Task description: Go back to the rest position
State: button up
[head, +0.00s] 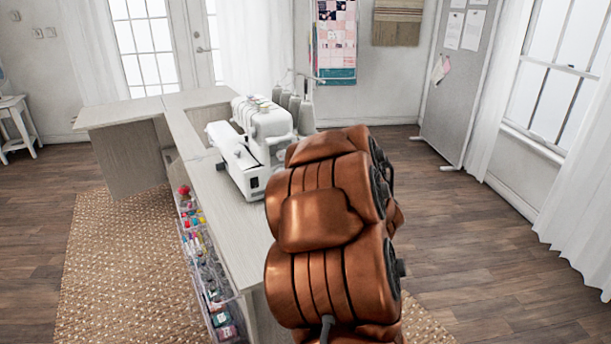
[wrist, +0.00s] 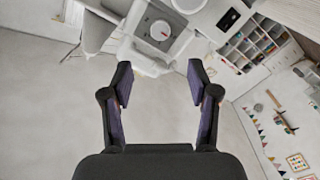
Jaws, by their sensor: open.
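My gripper (wrist: 160,85) shows in the wrist view with its two dark fingers spread wide apart. Nothing is between them. In the head view my copper-coloured arm fills the lower middle and right, and the gripper itself cannot be made out there. The sewing cabinet (head: 203,178) stands just left of my arm, with a white sewing machine (head: 262,130) on its top.
Clear organisers (head: 207,265) with colourful supplies hang on the cabinet's left side. A woven rug (head: 110,265) lies to the left. A grey pinboard (head: 455,85) stands at the back right. The wood floor (head: 490,235) at right is clear. Curtained windows (head: 560,90) line the right wall.

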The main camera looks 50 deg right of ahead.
jog(key=shift+w, duration=0.15)
dwell(0.4)
jog(key=a+f+m+g, duration=0.1)
jog(key=a+f+g, duration=0.1)
jog(key=a+g, duration=0.1)
jog(key=s+a+f+m+g, duration=0.1)
jog(key=a+f+g, duration=0.1)
jog(key=a+g, duration=0.1)
jog(key=a+f+m+g, duration=0.1)
jog(key=a+g, duration=0.1)
jog(key=a, duration=0.1)
jog(key=shift+s+a+f+m+g+h, duration=0.2)
jog(key=shift+s+f+m+g+h, duration=0.2)
jog(key=s+a+f+g+y, duration=0.25)
jog(key=s+a+g, duration=0.35)
jog(key=s+a, duration=0.8)
jog(key=s+a+f+g+y, duration=0.1)
jog(key=s+a+g+y, duration=0.35)
jog(key=s+a, duration=1)
jog(key=s+a+p+v, duration=0.1)
jog(key=a+p+v, duration=0.1)
jog(key=p+v, duration=1.3)
notch_tip(320, 180, up, 3)
jog(key=shift+w+a+f+n+p, duration=0.1)
jog(key=shift+w+a+n+p, duration=0.1)
jog(key=shift+w+n+p, duration=0.15)
